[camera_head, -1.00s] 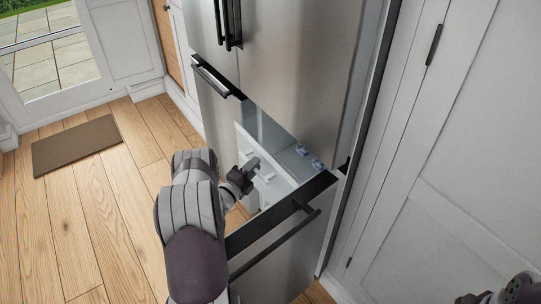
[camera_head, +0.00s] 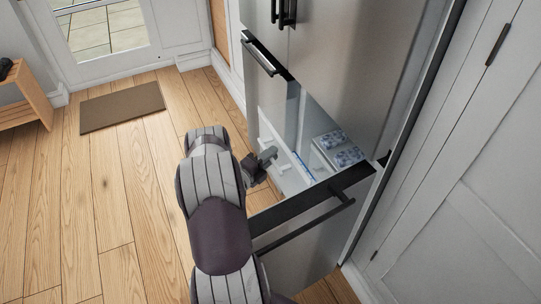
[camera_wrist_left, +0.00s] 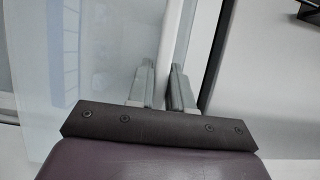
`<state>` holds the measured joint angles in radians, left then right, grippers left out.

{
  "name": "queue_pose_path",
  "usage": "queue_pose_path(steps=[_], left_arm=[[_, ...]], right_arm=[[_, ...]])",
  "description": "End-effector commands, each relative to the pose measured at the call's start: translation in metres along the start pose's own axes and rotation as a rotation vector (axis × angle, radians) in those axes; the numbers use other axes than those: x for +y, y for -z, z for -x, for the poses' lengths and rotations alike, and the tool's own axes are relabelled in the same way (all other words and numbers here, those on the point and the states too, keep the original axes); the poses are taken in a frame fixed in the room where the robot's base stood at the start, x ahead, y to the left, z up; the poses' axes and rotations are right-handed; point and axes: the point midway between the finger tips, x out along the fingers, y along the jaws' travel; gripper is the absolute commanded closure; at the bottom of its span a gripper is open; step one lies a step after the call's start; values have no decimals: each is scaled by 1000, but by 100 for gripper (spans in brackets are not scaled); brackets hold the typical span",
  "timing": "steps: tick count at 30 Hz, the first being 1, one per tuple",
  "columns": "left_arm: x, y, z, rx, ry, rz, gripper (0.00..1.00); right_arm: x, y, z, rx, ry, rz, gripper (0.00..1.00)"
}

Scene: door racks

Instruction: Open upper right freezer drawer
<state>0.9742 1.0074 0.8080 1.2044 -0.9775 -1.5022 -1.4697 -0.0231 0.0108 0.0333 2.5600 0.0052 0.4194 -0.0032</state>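The upper right freezer drawer (camera_head: 357,177) is pulled out below the steel fridge door. It has a black top edge and a long black bar handle (camera_head: 305,226) on its front. Inside are white walls and blue-and-white packs (camera_head: 342,153). My left gripper (camera_head: 268,155) is at the drawer's left side, away from the bar handle. In the left wrist view, its two fingers (camera_wrist_left: 162,88) stand close on either side of a thin white edge (camera_wrist_left: 172,38), apparently the drawer's side wall. My right gripper is out of view.
The upper left freezer drawer (camera_head: 262,58) is closed, with its own black handle. The fridge doors (camera_head: 340,60) above are closed. White cabinet panels (camera_head: 455,215) stand to the right. A brown mat (camera_head: 122,105) lies on the wooden floor, clear at left; a wooden bench (camera_head: 25,100) is far left.

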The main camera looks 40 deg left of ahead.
Motion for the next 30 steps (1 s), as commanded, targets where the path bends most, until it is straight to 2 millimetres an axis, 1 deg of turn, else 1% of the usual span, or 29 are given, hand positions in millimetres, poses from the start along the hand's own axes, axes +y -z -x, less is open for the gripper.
queue_pose_path(steps=[1, 2, 10, 14, 17, 24, 27, 30], left_arm=[[1, 0, 0, 0, -2, 1, 64], [1, 1, 0, 0, -2, 1, 60], [0, 0, 1, 0, 0, 0, 60], [0, -1, 11, -2, -1, 0, 60], [-1, -1, 31, -5, -2, 2, 60], [0, -2, 91, -7, -1, 2, 60], [0, -1, 111, -5, 0, 1, 60], [0, 0, 122, -2, -1, 1, 60]], right_arm=[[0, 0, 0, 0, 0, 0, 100], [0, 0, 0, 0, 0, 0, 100], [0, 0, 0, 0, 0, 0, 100], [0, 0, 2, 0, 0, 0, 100], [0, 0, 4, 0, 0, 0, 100], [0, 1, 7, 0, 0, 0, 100], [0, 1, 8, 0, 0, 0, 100], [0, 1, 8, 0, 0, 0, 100]])
